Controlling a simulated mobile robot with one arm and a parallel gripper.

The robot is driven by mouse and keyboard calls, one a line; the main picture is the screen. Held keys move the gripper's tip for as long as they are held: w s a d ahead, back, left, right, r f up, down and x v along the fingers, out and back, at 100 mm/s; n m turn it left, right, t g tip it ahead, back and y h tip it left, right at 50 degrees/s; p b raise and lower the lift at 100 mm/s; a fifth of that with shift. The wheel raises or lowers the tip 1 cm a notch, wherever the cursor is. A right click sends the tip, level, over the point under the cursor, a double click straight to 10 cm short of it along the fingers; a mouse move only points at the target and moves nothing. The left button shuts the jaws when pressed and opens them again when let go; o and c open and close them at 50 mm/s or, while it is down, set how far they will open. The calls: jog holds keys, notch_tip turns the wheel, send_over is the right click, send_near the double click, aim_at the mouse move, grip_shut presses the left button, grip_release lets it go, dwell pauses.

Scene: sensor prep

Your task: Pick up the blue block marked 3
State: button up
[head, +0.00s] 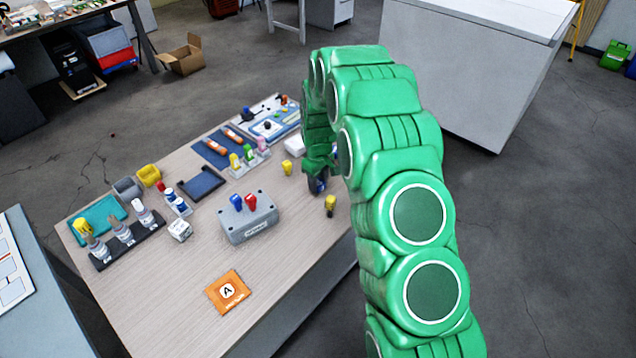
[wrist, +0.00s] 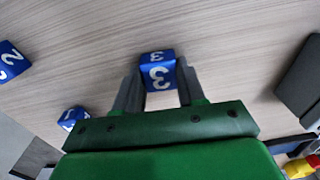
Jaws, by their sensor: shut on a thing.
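The blue block marked 3 (wrist: 158,71) shows in the wrist view with white 3s on its faces. It sits between the two dark fingers of my gripper (wrist: 159,88), which is shut on it. In the head view my gripper (head: 318,184) is low over the right part of the table, and the block is mostly hidden by it. I cannot tell whether the block touches the table.
A blue block marked 2 (wrist: 11,62) and another blue block (wrist: 73,117) lie to the left in the wrist view. A grey box (head: 248,222) and a yellow-topped piece (head: 330,203) stand near my gripper. The table's front area around the orange packet (head: 229,292) is mostly clear.

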notch_tip(320, 180, up, 3)
jog(key=shift+r, duration=0.1)
jog(key=s+r, duration=0.3)
jog(key=s, duration=0.1)
jog(key=s+d+r, duration=0.1)
jog(key=s+r, duration=0.2)
jog(key=s, duration=0.1)
jog(key=s+r, duration=0.3)
jog(key=shift+s+d, duration=0.3)
jog(key=shift+s, duration=0.1)
jog(key=shift+s+d+r, duration=0.1)
jog(key=shift+s+r, duration=0.05)
jog(key=shift+s, duration=0.4)
jog(key=shift+s+d+r, duration=0.1)
jog(key=shift+s+r, duration=0.05)
jog(key=shift+s, duration=0.35)
